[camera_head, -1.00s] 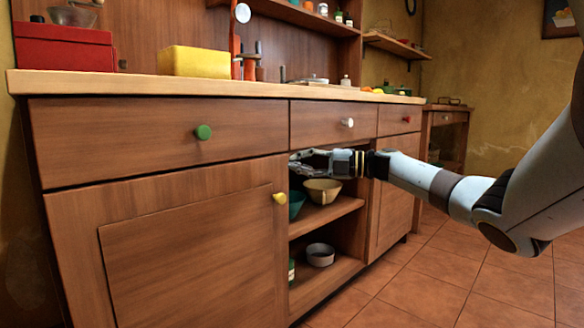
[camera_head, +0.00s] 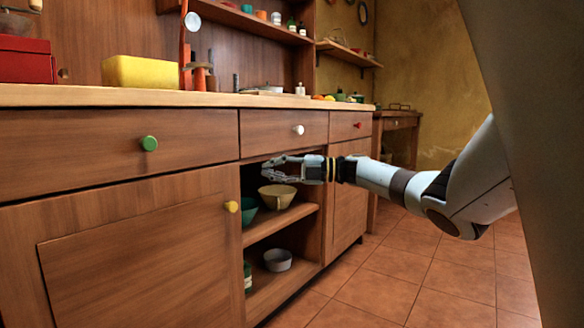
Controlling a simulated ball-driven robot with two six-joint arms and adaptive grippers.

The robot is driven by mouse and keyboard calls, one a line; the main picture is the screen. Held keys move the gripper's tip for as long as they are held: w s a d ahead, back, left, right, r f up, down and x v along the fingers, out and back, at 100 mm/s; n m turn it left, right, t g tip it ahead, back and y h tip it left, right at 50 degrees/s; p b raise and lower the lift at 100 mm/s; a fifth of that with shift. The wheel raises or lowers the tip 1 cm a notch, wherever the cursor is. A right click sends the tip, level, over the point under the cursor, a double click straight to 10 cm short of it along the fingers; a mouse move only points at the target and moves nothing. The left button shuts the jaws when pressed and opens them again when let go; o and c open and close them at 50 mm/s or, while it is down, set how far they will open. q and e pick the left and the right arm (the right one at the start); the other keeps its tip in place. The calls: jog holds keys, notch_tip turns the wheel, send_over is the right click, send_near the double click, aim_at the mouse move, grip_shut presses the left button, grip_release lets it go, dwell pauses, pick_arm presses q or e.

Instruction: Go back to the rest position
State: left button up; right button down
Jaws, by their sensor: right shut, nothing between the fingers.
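My right gripper (camera_head: 272,168) is shut and empty. It points left, in front of the upper part of the open shelf space of the wooden counter (camera_head: 120,132). It is a little above a beige bowl (camera_head: 277,197) on the upper shelf and looks apart from it. My right arm comes in from the right edge of the view. My left gripper is not in the view.
A green bowl (camera_head: 249,210) stands beside the beige one, and a grey bowl (camera_head: 277,260) is on the lower shelf. A yellow box (camera_head: 150,72) and a red box (camera_head: 26,62) are on the countertop (camera_head: 200,97). The tiled floor (camera_head: 375,275) at right is clear.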

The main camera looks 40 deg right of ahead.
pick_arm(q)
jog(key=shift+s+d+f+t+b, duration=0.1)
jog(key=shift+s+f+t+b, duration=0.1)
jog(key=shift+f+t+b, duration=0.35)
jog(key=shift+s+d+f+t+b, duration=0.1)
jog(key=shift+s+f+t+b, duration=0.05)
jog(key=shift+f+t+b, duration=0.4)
pick_arm(e)
jog(key=d, duration=0.6)
jog(key=shift+s+d, duration=0.15)
jog(key=shift+s, duration=0.15)
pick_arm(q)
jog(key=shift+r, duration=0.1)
pick_arm(e)
jog(key=shift+f, duration=0.15)
